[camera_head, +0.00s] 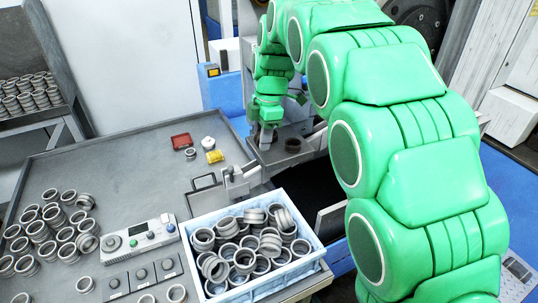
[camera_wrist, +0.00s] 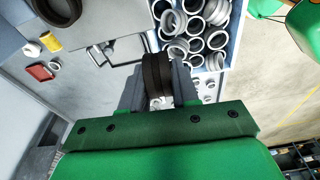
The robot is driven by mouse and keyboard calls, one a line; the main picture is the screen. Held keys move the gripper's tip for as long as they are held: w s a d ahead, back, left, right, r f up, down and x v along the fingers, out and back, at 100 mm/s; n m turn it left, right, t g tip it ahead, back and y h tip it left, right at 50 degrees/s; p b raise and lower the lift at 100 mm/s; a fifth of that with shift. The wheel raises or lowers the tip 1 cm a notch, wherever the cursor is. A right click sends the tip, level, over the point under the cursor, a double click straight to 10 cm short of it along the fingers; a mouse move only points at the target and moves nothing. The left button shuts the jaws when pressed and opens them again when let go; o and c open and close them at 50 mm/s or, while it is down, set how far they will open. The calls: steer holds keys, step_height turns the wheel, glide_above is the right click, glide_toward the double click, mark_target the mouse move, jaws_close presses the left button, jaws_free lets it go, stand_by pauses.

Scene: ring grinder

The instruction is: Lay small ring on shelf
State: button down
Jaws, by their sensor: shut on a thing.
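My gripper (camera_wrist: 157,88) is shut on a small dark ring (camera_wrist: 153,70), which stands on edge between the fingers in the wrist view. In the head view my gripper (camera_head: 266,133) points down over the grey shelf (camera_head: 312,141) of the machine. The held ring cannot be made out there. Another dark ring (camera_head: 292,145) lies flat on the shelf, a little right of my gripper. It also shows at the upper left of the wrist view (camera_wrist: 57,8). I cannot tell the held ring's exact height over the shelf.
A pale blue crate (camera_head: 207,288) full of loose rings stands at the table's right edge. A yellow part (camera_head: 214,156), a red tray (camera_head: 181,141) and a control box (camera_head: 138,237) are on the grey table (camera_head: 120,185). Many rings stand at its left. Its middle is clear.

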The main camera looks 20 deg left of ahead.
steer(key=s+d+r, duration=0.6)
steer(key=d, duration=0.1)
glide_above(267, 155)
steer(key=shift+w+d+f, duration=0.1)
steer(key=shift+f, duration=2.4)
steer(key=shift+d+f, duration=0.1)
steer(key=shift+f, duration=2.4)
steer(key=shift+w+f, duration=0.1)
steer(key=shift+f, duration=1.5)
steer(key=shift+f, duration=0.1)
steer(key=c, duration=0.8)
jaws_free()
steer(key=shift+c, duration=0.2)
